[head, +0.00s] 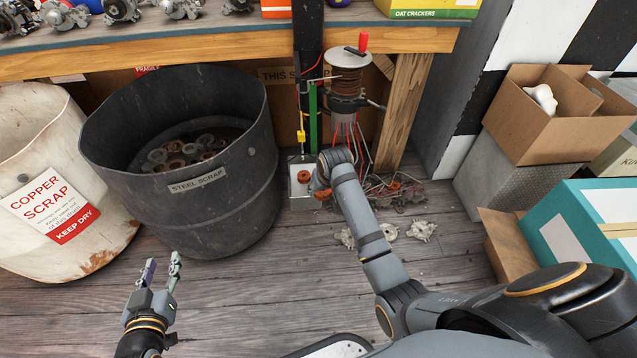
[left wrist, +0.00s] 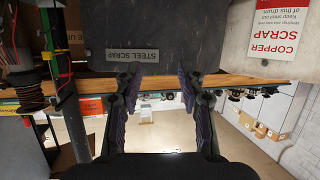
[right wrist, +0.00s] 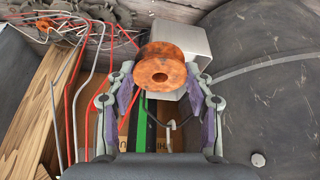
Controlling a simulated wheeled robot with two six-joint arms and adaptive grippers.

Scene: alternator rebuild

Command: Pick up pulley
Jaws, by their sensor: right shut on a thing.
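A rusty orange pulley (right wrist: 160,56) with a centre hole sits between the fingers of my right gripper (right wrist: 160,80) in the right wrist view. That gripper is shut on it. In the head view my right gripper (head: 315,182) is low, by the bench post, and the wrist mostly hides its fingers. A grey metal box (right wrist: 183,42) is just behind the pulley; I cannot tell whether they touch. My left gripper (head: 163,270) is open and empty above the floor, in front of the steel scrap drum (head: 215,210). Its open fingers also show in the left wrist view (left wrist: 158,88).
The steel scrap drum holds several rusty rings. A white copper scrap drum (head: 40,160) stands left of it. A wire-wound spindle (head: 345,80) and loose wires stand by the bench leg (head: 405,110). Cardboard boxes (head: 545,120) are at the right.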

